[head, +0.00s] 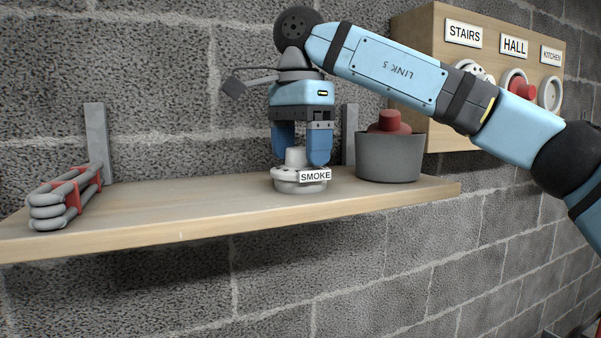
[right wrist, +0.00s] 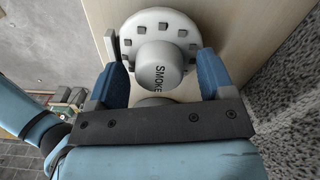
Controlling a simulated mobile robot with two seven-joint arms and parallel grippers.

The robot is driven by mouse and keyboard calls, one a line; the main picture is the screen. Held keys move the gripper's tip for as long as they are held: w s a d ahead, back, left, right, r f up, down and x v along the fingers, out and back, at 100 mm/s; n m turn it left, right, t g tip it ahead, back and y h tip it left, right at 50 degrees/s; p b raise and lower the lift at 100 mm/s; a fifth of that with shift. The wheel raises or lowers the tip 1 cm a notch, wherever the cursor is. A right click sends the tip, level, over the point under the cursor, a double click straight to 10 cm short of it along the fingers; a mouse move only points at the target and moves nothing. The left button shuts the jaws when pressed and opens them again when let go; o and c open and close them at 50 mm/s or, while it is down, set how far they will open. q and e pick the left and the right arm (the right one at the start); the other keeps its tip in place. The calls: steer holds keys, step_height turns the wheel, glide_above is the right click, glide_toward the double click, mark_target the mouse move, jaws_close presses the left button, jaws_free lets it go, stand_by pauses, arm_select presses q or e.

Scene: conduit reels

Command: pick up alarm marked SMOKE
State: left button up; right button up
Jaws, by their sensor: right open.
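The alarm marked SMOKE (head: 299,184) is a round white disc with a raised middle knob, lying on the wooden shelf (head: 220,205). Its label faces the front in the head view. My right gripper (head: 301,160) points down over it, with its blue fingers open on either side of the knob. In the right wrist view the alarm (right wrist: 158,45) shows its dark slots around the rim. The knob with SMOKE written on it lies between the two blue fingers (right wrist: 160,80), apparently with gaps. My left gripper is not in view.
A grey pot (head: 390,158) with a red item in it stands right of the alarm. A bundle of grey conduit with red ties (head: 66,198) lies at the shelf's left. A wooden board (head: 432,60) with labels STAIRS, HALL and KITCHEN hangs at upper right. The shelf between bundle and alarm is clear.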

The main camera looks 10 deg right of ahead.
steer(key=shift+f, duration=0.2)
steer(key=shift+s, duration=0.1)
steer(key=shift+r, duration=0.1)
steer(key=shift+c, duration=1.3)
steer(key=c, duration=0.8)
